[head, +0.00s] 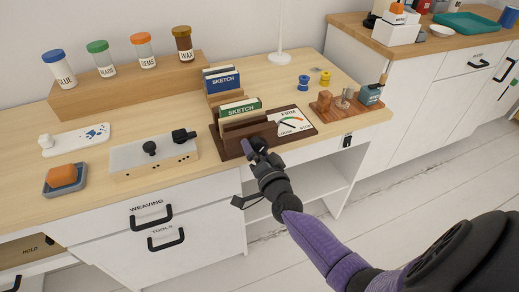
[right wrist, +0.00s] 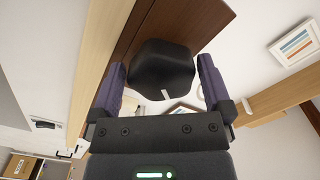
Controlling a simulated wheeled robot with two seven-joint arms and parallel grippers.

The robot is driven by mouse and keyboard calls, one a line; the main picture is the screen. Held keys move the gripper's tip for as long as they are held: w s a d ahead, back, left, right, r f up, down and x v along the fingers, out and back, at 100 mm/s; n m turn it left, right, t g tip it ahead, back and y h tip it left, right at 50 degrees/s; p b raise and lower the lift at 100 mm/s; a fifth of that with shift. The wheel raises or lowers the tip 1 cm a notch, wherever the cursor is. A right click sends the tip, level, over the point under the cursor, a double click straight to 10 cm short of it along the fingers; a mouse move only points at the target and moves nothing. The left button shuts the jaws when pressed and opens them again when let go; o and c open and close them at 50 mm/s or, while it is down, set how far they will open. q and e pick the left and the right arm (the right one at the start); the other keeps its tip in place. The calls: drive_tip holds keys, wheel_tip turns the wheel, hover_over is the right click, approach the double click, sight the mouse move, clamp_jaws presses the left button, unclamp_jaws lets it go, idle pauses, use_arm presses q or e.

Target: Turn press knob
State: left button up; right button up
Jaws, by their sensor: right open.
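The press (head: 232,146) is a dark brown wooden stand at the desk's front edge. In the right wrist view, a black faceted knob (right wrist: 162,68) with a short white mark is on the press's brown wood (right wrist: 185,22). My right gripper (right wrist: 163,82) is open, with one purple finger on each side of the knob; contact cannot be made out. In the head view, the right gripper (head: 254,147) is at the press's front and mostly hides the knob. My left gripper is not in view.
Books labelled SKETCH (head: 222,80) stand behind the press. A white box with black knobs (head: 154,152) is to its left; a wooden block with small tools (head: 338,106) is to its right. Drawer handles (head: 152,216) stick out below the desktop.

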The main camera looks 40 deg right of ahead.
drive_tip(key=p+v, duration=0.3)
drive_tip(key=v, duration=0.6)
drive_tip(key=shift+s, duration=0.4)
